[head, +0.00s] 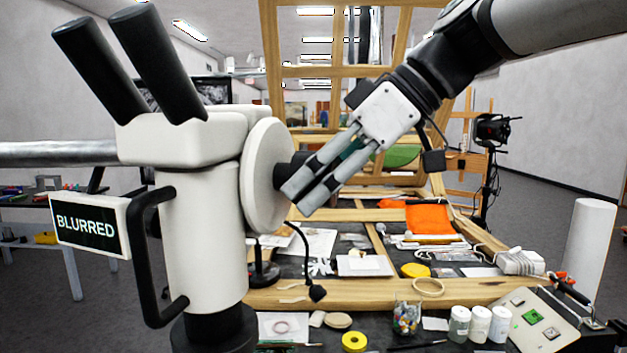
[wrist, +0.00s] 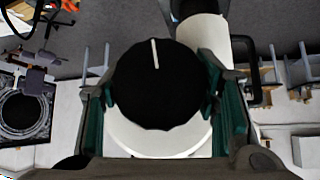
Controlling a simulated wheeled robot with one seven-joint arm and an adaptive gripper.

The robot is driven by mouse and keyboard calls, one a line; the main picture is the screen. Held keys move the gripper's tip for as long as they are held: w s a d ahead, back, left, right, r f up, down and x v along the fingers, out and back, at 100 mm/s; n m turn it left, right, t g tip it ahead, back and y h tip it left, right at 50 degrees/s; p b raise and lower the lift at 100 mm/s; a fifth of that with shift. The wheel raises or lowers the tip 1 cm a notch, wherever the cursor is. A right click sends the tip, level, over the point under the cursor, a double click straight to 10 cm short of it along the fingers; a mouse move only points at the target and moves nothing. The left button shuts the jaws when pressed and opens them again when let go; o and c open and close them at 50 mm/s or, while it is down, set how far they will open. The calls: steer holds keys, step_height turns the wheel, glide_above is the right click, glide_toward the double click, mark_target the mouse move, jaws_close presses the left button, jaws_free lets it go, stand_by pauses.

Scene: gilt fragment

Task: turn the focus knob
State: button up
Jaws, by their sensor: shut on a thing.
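The focus knob (wrist: 158,90) is black and many-sided, with a white line near its top edge in the wrist view. It sits on a white round disc (head: 268,178) on the side of the white microscope (head: 205,215). My gripper (head: 292,196) is shut on the knob, with a green-padded finger on each side of it in the wrist view. In the head view the fingers hide part of the knob. A small screen (head: 86,225) on the microscope reads "BLURRED". Two black eyepieces (head: 152,55) rise from its top.
A black handle (head: 148,255) stands out from the microscope. Behind is a bench with a wooden frame (head: 400,292), an orange cloth (head: 430,219), jars (head: 480,324) and a control box (head: 535,320). A white cylinder (head: 588,240) stands at right.

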steer(key=shift+m+g+y+p, duration=0.35)
steer(key=shift+m+g+y, duration=0.4)
steer(key=shift+g, duration=0.85)
steer(key=shift+m, duration=0.25)
steer(key=o, duration=1.2)
steer(key=v, duration=1.2)
steer(key=shift+w+a+r, duration=0.1)
